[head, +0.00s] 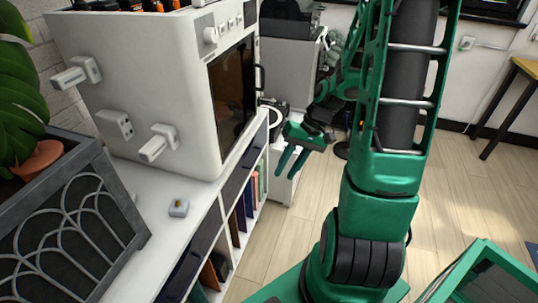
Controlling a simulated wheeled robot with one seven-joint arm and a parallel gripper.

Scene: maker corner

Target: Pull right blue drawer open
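A long white unit (150,200) runs along the left, with dark blue drawer fronts set just under its top. The farther drawer front (238,178), which is the one to the right in the picture, looks shut. A nearer drawer front (203,240) also looks shut. No handle can be made out on either. My green gripper (285,175) is open and empty, its two fingers apart and pointing down. It appears to the right of the farther drawer front and apart from it; the exact gap is hard to judge.
A large white machine (150,80) with a dark door stands on the unit. A small grey object (179,207) and a dark planter (75,220) are on the top. Books (240,215) fill shelves below. Wooden floor (300,215) is open beside the unit.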

